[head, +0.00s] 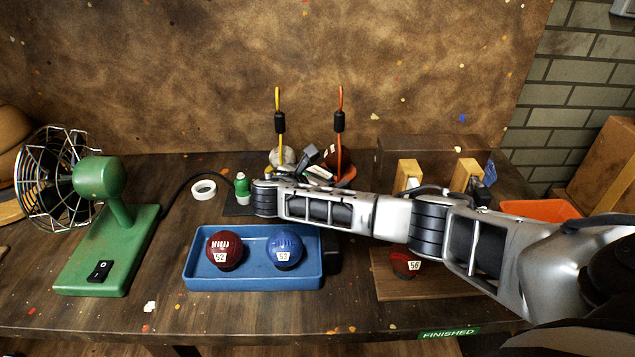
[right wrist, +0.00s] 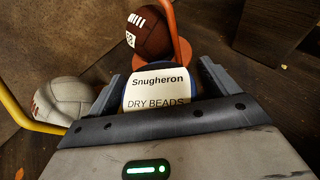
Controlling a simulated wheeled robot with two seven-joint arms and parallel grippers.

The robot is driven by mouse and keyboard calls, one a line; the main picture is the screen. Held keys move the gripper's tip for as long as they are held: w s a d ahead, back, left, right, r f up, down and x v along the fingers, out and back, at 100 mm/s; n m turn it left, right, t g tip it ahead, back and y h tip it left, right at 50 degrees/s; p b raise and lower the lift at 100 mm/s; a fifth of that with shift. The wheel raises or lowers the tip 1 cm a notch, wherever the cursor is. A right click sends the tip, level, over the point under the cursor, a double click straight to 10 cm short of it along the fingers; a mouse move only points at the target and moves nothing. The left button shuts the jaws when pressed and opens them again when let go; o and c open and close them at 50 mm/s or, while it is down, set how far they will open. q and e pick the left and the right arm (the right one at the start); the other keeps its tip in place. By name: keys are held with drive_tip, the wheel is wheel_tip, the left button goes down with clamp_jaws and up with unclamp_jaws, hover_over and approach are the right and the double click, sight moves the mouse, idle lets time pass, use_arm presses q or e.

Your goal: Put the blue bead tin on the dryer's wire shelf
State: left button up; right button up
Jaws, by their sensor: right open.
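The bead tin (right wrist: 158,88) shows in the right wrist view with a cream label reading "Snugheron DRY BEADS" and a bit of blue at its edge. My right gripper (right wrist: 160,80) is open, with one finger on each side of the tin; I cannot tell whether they touch it. In the head view my right gripper (head: 316,160) is at the back of the bench, between the two hook stands, and my arm hides most of that spot. I cannot make out a wire shelf in either view. My left gripper is not in view.
A maroon ball (right wrist: 145,35) and a white ball (right wrist: 62,103) rest on stands close beside the gripper. A blue tray (head: 255,286) holds two balls in front of my arm. A green fan (head: 105,245) stands left. Ball 56 (head: 405,262) lies under my forearm.

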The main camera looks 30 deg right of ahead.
drive_tip(key=c, duration=1.2)
